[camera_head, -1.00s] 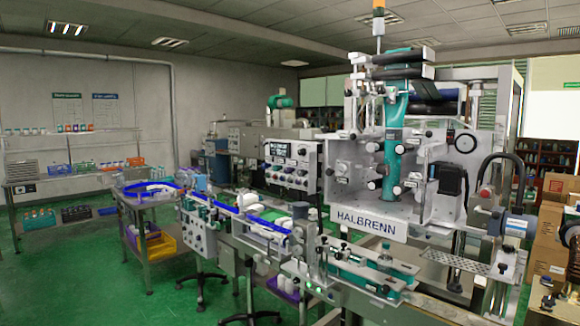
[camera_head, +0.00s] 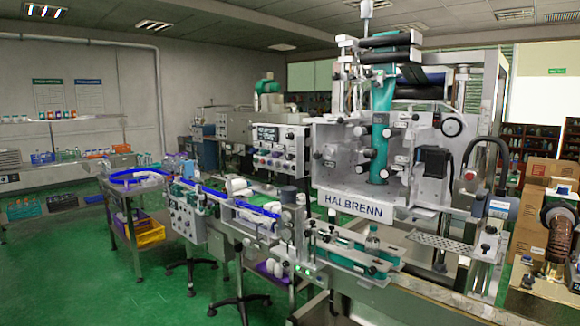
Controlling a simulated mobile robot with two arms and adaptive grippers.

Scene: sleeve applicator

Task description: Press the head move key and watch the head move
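The sleeve applicator is a large light grey machine with a HALBRENN sign (camera_head: 352,206). Its head holds a teal sleeve web (camera_head: 381,125) running down between rollers. A control panel (camera_head: 280,149) with a small display and several knobs and keys stands left of the head. The key labels are too small to read, so I cannot tell which is the head move key. Neither of my grippers is in view.
A blue-railed feed line (camera_head: 205,192) runs left from the machine. A side table (camera_head: 125,214) with a yellow bin (camera_head: 150,232) stands further left. Cardboard boxes (camera_head: 545,205) are stacked at right. Green floor (camera_head: 70,285) is clear at front left.

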